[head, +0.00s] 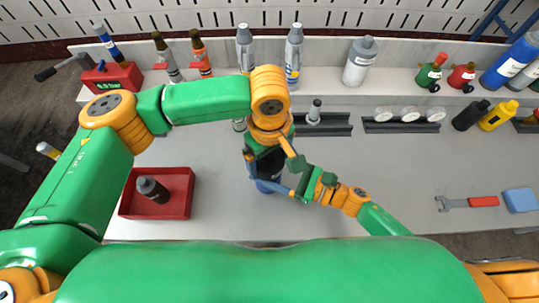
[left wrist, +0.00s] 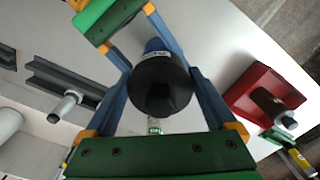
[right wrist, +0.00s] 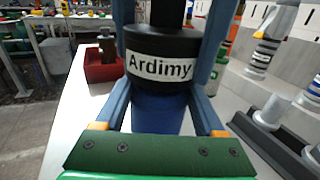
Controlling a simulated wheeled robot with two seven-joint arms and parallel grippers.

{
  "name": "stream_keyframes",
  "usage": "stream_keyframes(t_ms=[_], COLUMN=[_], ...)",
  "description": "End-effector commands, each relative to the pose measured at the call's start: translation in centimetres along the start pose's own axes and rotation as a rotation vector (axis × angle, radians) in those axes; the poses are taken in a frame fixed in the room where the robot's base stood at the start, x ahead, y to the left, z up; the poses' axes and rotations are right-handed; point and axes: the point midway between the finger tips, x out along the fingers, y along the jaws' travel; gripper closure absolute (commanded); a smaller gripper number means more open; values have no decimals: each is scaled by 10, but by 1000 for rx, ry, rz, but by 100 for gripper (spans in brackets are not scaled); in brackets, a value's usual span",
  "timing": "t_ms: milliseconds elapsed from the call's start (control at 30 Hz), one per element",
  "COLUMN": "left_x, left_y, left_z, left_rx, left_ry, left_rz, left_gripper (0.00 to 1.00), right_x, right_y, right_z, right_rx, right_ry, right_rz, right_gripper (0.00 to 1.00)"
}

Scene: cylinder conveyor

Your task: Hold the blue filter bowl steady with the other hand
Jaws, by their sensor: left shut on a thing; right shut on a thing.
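The filter stands upright on the grey table. Its blue filter bowl (head: 268,187) is below a black head (right wrist: 160,45) with a white "Ardimy" label. The bowl also shows in the right wrist view (right wrist: 158,115), and a bit of it in the left wrist view (left wrist: 155,45). My left gripper (head: 266,160) comes from above and is shut on the black head, with a blue finger on each side. My right gripper (head: 290,188) comes in low from the right and is shut on the blue bowl. The contact faces are partly hidden.
A red tray (head: 124,207) with a dark cylinder (head: 152,189) stands to the left. Black racks (head: 335,125) with a small grey cylinder and white discs lie behind. Bottles line the back shelf. A wrench (head: 455,203) and a blue block (head: 520,200) lie at right.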

Motion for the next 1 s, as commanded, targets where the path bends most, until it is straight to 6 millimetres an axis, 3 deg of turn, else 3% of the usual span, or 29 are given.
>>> stream_keyframes(t_ms=[367, 1000], left_x=[8, -4], left_y=[0, 0], left_z=[0, 0], left_rx=[0, 0], left_ry=[0, 0], left_rz=[1, 0], left_gripper=[78, 78], right_x=[0, 0], right_y=[0, 0], right_z=[0, 0], right_rx=[1, 0], right_ry=[1, 1], right_rz=[0, 0], right_gripper=[95, 95])
